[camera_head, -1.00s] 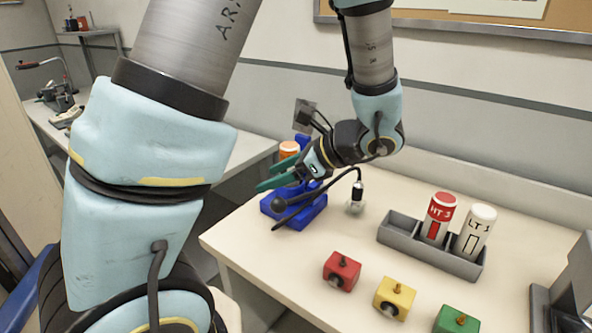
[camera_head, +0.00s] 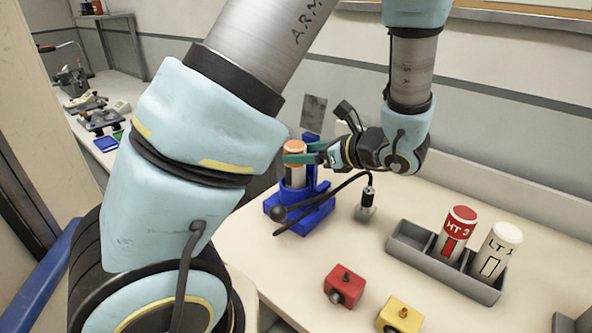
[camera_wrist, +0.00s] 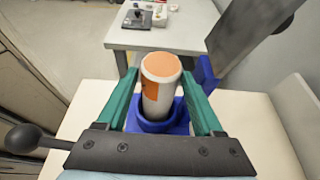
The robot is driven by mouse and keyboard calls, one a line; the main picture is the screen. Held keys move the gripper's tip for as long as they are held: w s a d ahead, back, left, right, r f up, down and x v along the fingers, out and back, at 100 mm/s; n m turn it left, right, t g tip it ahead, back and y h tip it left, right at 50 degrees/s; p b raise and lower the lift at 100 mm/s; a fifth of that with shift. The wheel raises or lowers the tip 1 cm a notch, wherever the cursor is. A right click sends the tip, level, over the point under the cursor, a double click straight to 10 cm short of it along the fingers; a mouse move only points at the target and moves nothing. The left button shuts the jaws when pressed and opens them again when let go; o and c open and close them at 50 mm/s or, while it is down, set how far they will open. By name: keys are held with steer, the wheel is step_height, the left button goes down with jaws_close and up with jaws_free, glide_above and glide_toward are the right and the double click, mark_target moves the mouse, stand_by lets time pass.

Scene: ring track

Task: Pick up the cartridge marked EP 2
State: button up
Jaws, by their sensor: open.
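A white cartridge with an orange top and an orange mark (camera_head: 295,165) stands upright in a blue holder (camera_head: 318,217) at the table's left end. Its marking cannot be read in either view. In the wrist view the cartridge (camera_wrist: 160,85) stands between the two green fingers, its lower end in the blue holder (camera_wrist: 160,124). My gripper (camera_head: 300,153) is open around the cartridge's upper part, coming from the right. In the wrist view, my gripper (camera_wrist: 162,100) has a finger on each side of the cartridge, with no clear contact.
A grey rack (camera_head: 421,263) holds a red-topped cartridge marked HT (camera_head: 456,236) and a white one marked LT 1 (camera_head: 495,252). A red block (camera_head: 343,286) and a yellow block (camera_head: 400,314) sit at the front.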

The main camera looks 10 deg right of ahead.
mark_target(286, 152)
steer(key=p+x, duration=0.2)
steer(key=x, duration=0.2)
steer(key=shift+w+a+r, duration=0.15)
steer(key=shift+a, duration=0.05)
steer(key=shift+w+a+f, duration=0.3)
steer(key=shift+w, duration=0.05)
jaws_close()
steer(key=shift+r, duration=0.1)
